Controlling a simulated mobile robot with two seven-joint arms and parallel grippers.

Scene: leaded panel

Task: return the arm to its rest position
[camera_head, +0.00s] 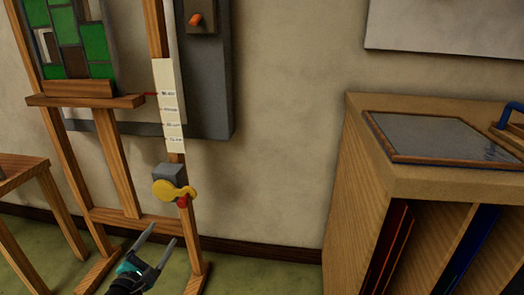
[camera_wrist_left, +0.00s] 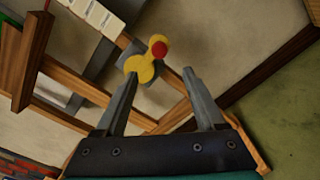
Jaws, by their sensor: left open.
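My left gripper (camera_head: 162,250) is open and empty, low in front of the wooden easel (camera_head: 121,180) in the head view. Its two fingers also show in the left wrist view (camera_wrist_left: 161,92), spread apart with nothing between them. Beyond the fingertips is a yellow crank (camera_head: 170,190) with a red knob (camera_head: 183,202), mounted on a grey block (camera_head: 168,173) on the easel's right post. The crank also shows in the left wrist view (camera_wrist_left: 141,68); the fingers appear apart from it. My right gripper is not in view.
A leaded panel (camera_head: 85,42) with green panes stands on the easel's ledge (camera_head: 85,101). A marked white strip (camera_head: 168,105) runs down the post. At right stands a wooden cabinet (camera_head: 350,190) with a framed sheet (camera_head: 440,135) on top. Open floor lies between easel and cabinet.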

